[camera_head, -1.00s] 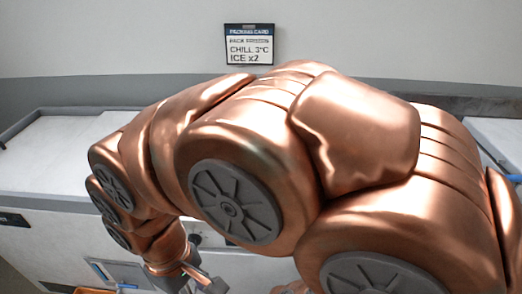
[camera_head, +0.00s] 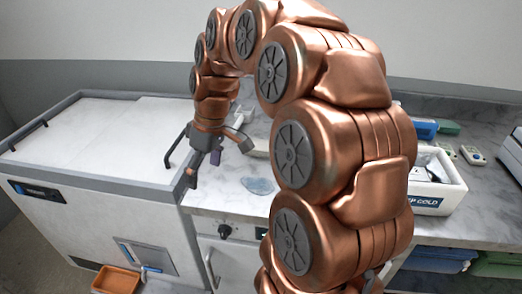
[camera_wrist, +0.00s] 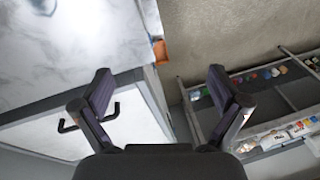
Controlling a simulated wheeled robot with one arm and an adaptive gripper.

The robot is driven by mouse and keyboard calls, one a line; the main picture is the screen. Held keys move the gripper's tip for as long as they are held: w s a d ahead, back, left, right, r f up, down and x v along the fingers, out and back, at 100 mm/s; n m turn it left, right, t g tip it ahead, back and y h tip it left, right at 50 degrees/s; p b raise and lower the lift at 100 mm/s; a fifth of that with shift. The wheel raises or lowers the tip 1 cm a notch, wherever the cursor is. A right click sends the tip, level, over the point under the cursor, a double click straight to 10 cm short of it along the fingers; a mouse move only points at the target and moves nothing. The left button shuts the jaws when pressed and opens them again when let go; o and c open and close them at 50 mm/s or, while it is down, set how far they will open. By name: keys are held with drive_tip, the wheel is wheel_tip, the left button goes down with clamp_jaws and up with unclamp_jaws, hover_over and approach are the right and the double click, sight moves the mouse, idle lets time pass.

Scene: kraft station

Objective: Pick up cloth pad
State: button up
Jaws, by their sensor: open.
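A flat pale blue-grey piece (camera_head: 258,186) lies on the marble counter near its front edge; it may be the cloth pad, but I cannot tell for sure. My gripper (camera_head: 214,160) is open and points down near the left end of that counter, to the left of the piece and apart from it. In the wrist view my gripper (camera_wrist: 160,92) shows its two dark fingers spread wide with nothing between them. I cannot make out a cloth pad in the wrist view.
A white lidded chest (camera_head: 100,140) with a black handle stands left of the counter. An orange bin (camera_head: 116,280) sits low in front. A white cold box (camera_head: 438,184) stands at the right, with blue and green items behind it. My arm hides the counter's middle.

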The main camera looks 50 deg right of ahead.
drive_tip(key=w+d+f+n+t, duration=0.1)
drive_tip(key=w+d, duration=0.2)
drive_tip(key=d, duration=0.4)
drive_tip(key=w+d+t, duration=0.1)
drive_tip(key=w+d, duration=0.2)
drive_tip(key=d, duration=0.4)
drive_tip(key=n+t+b, duration=0.1)
approach(260, 144)
drive_tip(key=shift+w+a+f, duration=0.15)
drive_tip(key=shift+a+f, duration=0.25)
drive_tip(key=shift+f, duration=0.05)
drive_tip(key=shift+w+a+f, duration=0.2)
drive_tip(key=shift+a+f, duration=0.2)
drive_tip(key=shift+d+p+x, duration=0.2)
drive_tip(key=shift+p+x, duration=0.4)
drive_tip(key=shift+x, duration=1.2)
drive_tip(key=shift+d+p+x, duration=0.2)
drive_tip(key=shift+p+x, duration=0.4)
drive_tip(key=shift+x, duration=1.25)
drive_tip(key=shift+f, duration=0.25)
drive_tip(key=shift+f+b, duration=0.25)
drive_tip(key=shift+b, duration=0.5)
drive_tip(key=shift+c, duration=0.3)
drive_tip(key=c, duration=1.1)
drive_tip(key=shift+r+p, duration=0.2)
drive_tip(key=shift+p, duration=0.25)
